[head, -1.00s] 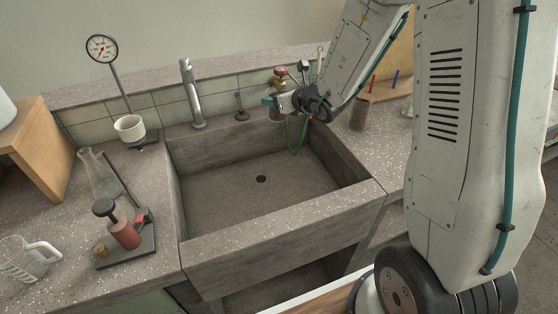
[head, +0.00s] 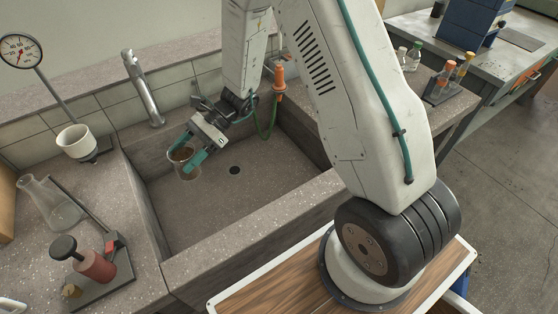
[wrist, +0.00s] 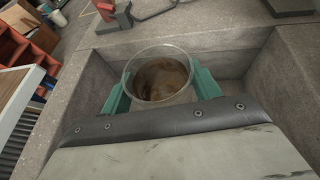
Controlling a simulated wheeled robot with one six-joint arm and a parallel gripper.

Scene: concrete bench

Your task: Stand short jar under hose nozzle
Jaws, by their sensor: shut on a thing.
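My gripper (head: 184,153) is shut on a clear short jar (head: 188,173) with brown residue inside, held upright or nearly so over the left part of the sink. In the wrist view the jar (wrist: 160,79) sits between the teal fingers, its round mouth facing the camera. An orange fitting (head: 279,80) stands at the back of the sink, right of my gripper, with a green hose (head: 271,116) looping down. I cannot tell whether that fitting is the hose nozzle. The jar is apart from it.
The concrete sink (head: 205,205) has a clear floor with a drain (head: 235,170). A metal tap (head: 144,90) stands behind it. A white cup (head: 76,141) under a gauge, a flask (head: 52,202) and a red press (head: 94,264) stand on the left bench.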

